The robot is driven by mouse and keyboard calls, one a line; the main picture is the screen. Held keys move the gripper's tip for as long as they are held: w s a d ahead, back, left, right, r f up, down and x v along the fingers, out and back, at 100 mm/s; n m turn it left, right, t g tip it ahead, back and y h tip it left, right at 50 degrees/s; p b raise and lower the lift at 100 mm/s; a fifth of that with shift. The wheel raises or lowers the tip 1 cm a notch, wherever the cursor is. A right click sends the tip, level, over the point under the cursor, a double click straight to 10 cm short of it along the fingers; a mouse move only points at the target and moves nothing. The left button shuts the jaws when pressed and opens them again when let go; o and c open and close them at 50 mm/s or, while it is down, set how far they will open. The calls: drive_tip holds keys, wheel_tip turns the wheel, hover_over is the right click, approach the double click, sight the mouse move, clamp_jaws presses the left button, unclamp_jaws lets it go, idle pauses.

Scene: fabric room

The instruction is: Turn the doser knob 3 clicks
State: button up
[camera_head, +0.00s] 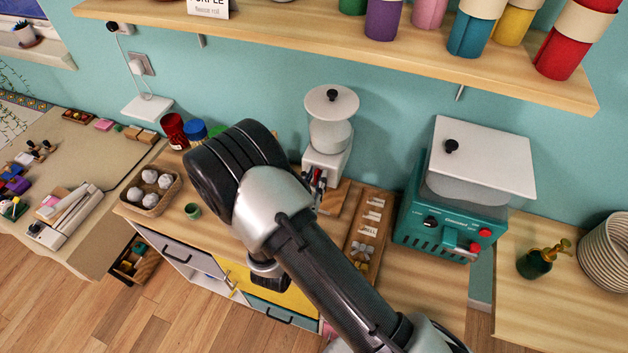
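A white dispenser with a round hopper (330,132), which looks like the doser, stands upright on the counter against the wall. Its lid (332,101) has a small black knob on top. Small dark and red parts (318,181) show at the front of its body; I cannot tell whether they belong to the doser or to my gripper. My arm crosses the middle of the view and covers the area left of and below the doser. No clear outline of my gripper's fingers shows, so its opening and any contact are unclear. No side knob on the doser is plainly visible.
A teal machine (405,239) with a black dial, red buttons and a white lid stands right of the doser. A wooden tray (357,236) with labels lies between them. A basket of white balls (150,190) and jars are left. A shelf (300,32) of cups hangs above.

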clamp_jaws()
drive_tip(key=m+b, duration=0.3)
drive_tip(key=shift+d+f+m, duration=0.1)
drive_tip(key=shift+f+m, duration=0.1)
drive_tip(key=shift+m, duration=0.1)
drive_tip(key=m+b, duration=0.4)
drive_tip(key=shift+f+m, duration=0.1)
drive_tip(key=shift+m, duration=0.2)
drive_tip(key=m+b, duration=0.6)
drive_tip(key=b, duration=0.1)
drive_tip(key=shift+d+f+b, duration=0.1)
drive_tip(key=shift+f+b, duration=0.05)
drive_tip(key=shift+b, duration=0.2)
drive_tip(key=shift+s+r+m+b, duration=0.15)
drive_tip(key=shift+m+b, duration=0.25)
drive_tip(key=shift+m, duration=1.4)
